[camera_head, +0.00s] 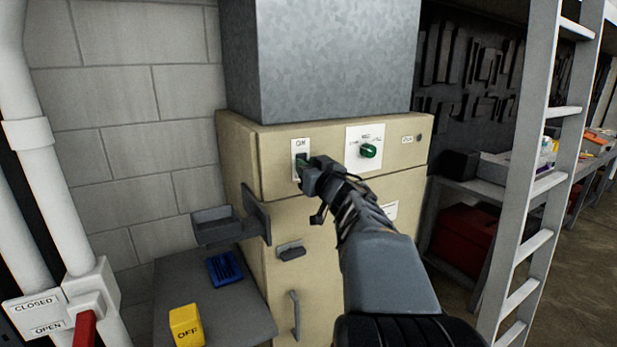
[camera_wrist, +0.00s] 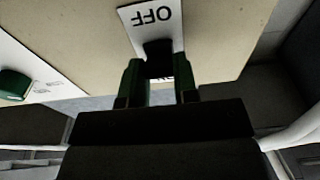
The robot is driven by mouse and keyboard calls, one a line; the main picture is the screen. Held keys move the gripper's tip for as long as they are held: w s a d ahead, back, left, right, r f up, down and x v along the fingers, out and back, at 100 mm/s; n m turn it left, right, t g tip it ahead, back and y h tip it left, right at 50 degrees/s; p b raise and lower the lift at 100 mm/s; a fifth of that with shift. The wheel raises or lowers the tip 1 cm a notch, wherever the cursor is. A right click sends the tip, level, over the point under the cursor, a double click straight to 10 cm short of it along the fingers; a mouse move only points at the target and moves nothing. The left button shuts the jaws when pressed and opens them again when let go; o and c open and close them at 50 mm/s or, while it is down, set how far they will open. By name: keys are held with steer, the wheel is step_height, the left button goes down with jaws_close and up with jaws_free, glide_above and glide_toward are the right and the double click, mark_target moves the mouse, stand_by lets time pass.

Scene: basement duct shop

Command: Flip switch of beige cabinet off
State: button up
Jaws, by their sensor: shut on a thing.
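The beige cabinet (camera_head: 333,148) stands against the block wall with a grey metal duct on top. Its white switch plate (camera_head: 300,146) is at the upper left of the front. It also shows in the wrist view (camera_wrist: 136,17), with "OFF" upside down and other lettering partly hidden. My gripper (camera_head: 305,167) is at the plate. In the wrist view, my gripper's green fingers (camera_wrist: 159,70) are shut on the black switch (camera_wrist: 157,50), one on each side. The switch's exact tilt is hard to tell.
A green knob (camera_head: 368,150) sits on a white plate right of the switch. A small shelf (camera_head: 217,229) and an open latch flap stick out at left. A yellow "OFF" block (camera_head: 186,325) and a blue item (camera_head: 225,269) lie below. A ladder (camera_head: 538,130) stands right.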

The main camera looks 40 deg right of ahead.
stand_by(0.3)
steer(key=o, duration=0.9)
steer(key=s, duration=0.4)
steer(key=s+a+f+b, duration=0.1)
steer(key=s, duration=0.4)
steer(key=s+a+f, duration=0.1)
steer(key=s, duration=0.3)
steer(key=shift+s, duration=0.3)
